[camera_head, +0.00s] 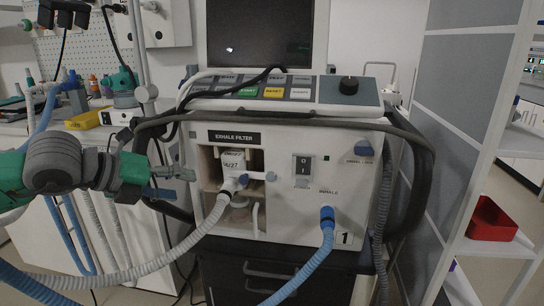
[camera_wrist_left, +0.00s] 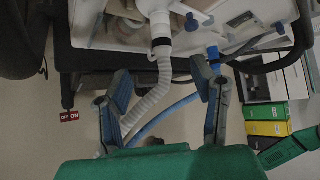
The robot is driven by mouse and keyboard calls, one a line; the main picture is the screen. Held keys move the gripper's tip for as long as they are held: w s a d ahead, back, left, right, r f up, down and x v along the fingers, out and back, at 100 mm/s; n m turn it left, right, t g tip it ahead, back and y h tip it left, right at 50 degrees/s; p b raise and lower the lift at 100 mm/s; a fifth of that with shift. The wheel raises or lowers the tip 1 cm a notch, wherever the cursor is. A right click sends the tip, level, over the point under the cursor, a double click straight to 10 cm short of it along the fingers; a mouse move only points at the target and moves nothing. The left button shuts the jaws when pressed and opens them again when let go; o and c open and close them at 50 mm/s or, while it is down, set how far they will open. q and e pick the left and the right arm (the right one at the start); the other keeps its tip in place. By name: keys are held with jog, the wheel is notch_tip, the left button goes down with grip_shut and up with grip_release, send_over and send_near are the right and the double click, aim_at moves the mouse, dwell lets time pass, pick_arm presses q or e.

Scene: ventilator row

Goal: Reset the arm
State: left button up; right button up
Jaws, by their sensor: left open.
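My left arm comes in from the left in the head view, and its gripper (camera_head: 176,183) is in front of the left side of the ventilator (camera_head: 280,215), left of the exhale filter opening. The left gripper (camera_wrist_left: 162,84) also shows in the wrist view with its two blue-tipped fingers spread apart and nothing held. A pale corrugated hose (camera_wrist_left: 160,70) passes behind the gap between the fingers. In the head view the white filter (camera_head: 233,160) sits in the opening with this hose attached below. My right gripper is not in view.
A blue hose (camera_head: 327,235) joins the inhale port. A dark rail (camera_head: 424,170) curves around the ventilator. A cluttered counter (camera_head: 40,127) is at left. A shelf rack with a red bin (camera_head: 491,222) is at right. Open floor shows below the fingers in the wrist view.

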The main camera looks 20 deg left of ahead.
pick_arm(q)
jog(key=s+d+f+m+g+y+p, duration=0.2)
jog(key=d+f+m+g+p, duration=0.1)
jog(key=f+m, duration=0.6)
jog(key=s+d+f+m+g+y+p, duration=0.25)
jog(key=f+m, duration=0.35)
jog(key=m, duration=0.4)
jog(key=s+d+f+m+g+p, duration=0.2)
jog(key=s+f+m, duration=0.3)
jog(key=s+m, duration=0.5)
jog(key=s+d+f+m+g+p, duration=0.2)
jog(key=s+f+m+p, duration=0.2)
jog(key=s+m, duration=0.5)
jog(key=f+m, duration=0.1)
jog(key=m, duration=0.4)
jog(key=shift+s+d+f+g, duration=0.15)
jog(key=shift+s+f+g, duration=0.05)
jog(key=shift+s+g, duration=0.2)
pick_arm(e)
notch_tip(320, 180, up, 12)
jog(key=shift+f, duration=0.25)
pick_arm(q)
jog(key=c, duration=0.3)
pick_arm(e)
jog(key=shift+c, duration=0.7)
pick_arm(q)
jog(key=shift+c, duration=0.5)
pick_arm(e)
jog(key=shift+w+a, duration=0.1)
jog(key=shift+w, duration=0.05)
